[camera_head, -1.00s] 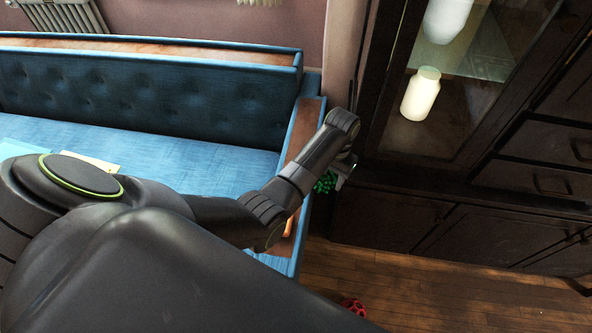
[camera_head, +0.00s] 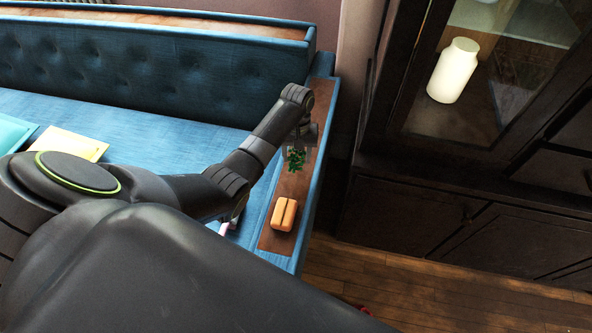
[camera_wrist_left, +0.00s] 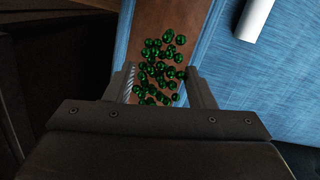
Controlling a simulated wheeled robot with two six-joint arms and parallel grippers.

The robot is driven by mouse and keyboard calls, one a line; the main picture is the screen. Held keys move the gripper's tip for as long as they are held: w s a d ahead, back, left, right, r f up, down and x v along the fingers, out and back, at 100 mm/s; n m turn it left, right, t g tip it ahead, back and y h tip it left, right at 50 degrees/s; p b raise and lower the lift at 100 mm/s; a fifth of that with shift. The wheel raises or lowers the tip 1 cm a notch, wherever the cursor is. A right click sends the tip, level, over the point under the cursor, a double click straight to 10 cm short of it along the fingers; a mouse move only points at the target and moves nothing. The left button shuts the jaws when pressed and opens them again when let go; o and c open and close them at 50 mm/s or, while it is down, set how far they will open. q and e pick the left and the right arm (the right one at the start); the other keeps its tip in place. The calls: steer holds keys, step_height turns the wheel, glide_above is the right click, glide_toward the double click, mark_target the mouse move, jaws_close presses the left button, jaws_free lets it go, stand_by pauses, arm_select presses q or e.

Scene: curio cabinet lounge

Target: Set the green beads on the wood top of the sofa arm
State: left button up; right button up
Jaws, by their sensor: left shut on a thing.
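The green beads (camera_head: 296,159) are a small cluster of shiny dark green balls. They show over the wood top of the sofa arm (camera_head: 322,98), and in the left wrist view the beads (camera_wrist_left: 164,62) lie between and beyond my fingers, against the brown wood (camera_wrist_left: 150,18). My left gripper (camera_head: 299,148) is shut on the beads, pointing down at the wood top. I cannot tell whether the beads touch the wood. My right gripper is not in view.
An orange block-like object (camera_head: 284,214) sits on the near part of the same wood top. A yellow item (camera_head: 75,144) and a teal item (camera_head: 12,132) lie on the blue seat. A white cylinder (camera_wrist_left: 255,18) lies on the blue fabric. A dark cabinet (camera_head: 420,195) stands at right.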

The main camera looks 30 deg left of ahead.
mark_target(297, 165)
arm_select(q)
step_height(297, 165, down, 2)
steer(key=shift+f, duration=0.1)
step_height(297, 165, down, 3)
steer(key=shift+f+b, duration=0.15)
steer(key=shift+b, duration=0.45)
steer(key=shift+f, duration=0.25)
steer(key=shift+f, duration=0.1)
steer(key=o, duration=1.1)
